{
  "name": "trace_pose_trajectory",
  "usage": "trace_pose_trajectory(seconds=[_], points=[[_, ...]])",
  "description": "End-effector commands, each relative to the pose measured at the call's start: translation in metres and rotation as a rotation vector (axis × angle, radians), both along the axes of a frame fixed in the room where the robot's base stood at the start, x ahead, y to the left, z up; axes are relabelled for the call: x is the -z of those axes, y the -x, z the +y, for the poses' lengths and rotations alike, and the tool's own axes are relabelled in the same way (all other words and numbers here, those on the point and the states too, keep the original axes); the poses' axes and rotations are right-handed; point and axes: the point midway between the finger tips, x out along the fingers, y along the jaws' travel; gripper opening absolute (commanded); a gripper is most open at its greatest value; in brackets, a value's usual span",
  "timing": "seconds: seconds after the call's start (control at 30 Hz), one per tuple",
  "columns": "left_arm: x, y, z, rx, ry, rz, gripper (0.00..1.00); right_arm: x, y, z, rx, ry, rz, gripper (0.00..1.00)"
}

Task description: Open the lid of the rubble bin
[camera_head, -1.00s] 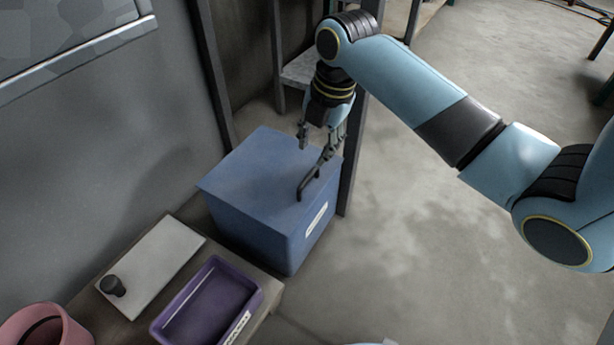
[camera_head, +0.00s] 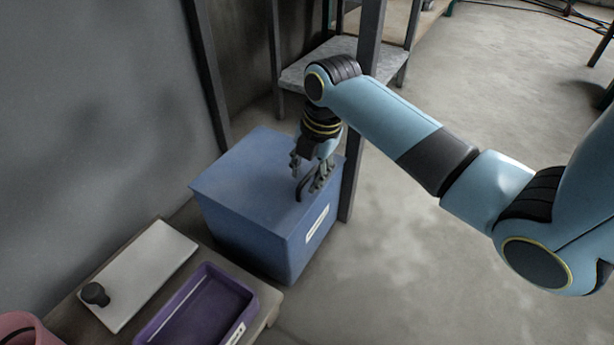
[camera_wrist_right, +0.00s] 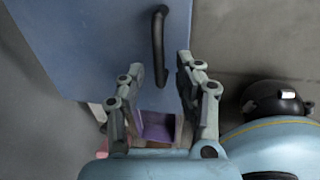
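The rubble bin (camera_head: 255,230) is a blue box with a white label on its side. Its flat blue lid (camera_head: 250,180) lies closed on top. A dark bar handle (camera_head: 301,189) stands on the lid near its right edge. My right gripper (camera_head: 308,175) points down just over the handle, its fingers apart. In the right wrist view, the handle (camera_wrist_right: 159,45) lies ahead of and between the two open fingers (camera_wrist_right: 155,75), with nothing gripped. Whether a finger touches the handle I cannot tell. My left gripper is not in view.
A low table holds a white board (camera_head: 145,270) with a black knob and a purple tray (camera_head: 200,308), left of and nearer than the bin. A pink container (camera_head: 22,330) is at the lower left. A dark post (camera_head: 359,130) stands beside the bin.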

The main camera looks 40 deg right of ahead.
Motion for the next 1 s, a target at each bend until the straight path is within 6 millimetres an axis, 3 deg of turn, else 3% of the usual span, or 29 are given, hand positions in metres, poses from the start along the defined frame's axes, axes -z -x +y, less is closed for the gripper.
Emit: trace_pose_trajectory(seconds=[0.37, 0.67, 1.0], points=[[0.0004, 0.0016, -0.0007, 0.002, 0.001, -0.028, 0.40, 0.0029, -0.0011, 0.0005, 0.000, 0.000, -0.001, 0.34], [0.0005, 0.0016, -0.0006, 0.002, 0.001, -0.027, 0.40, 0.0030, -0.0009, 0.0004, 0.000, 0.000, -0.001, 0.00], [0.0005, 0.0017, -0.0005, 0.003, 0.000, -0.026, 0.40, 0.0032, -0.0007, 0.0003, 0.001, 0.000, 0.000, 0.00]])
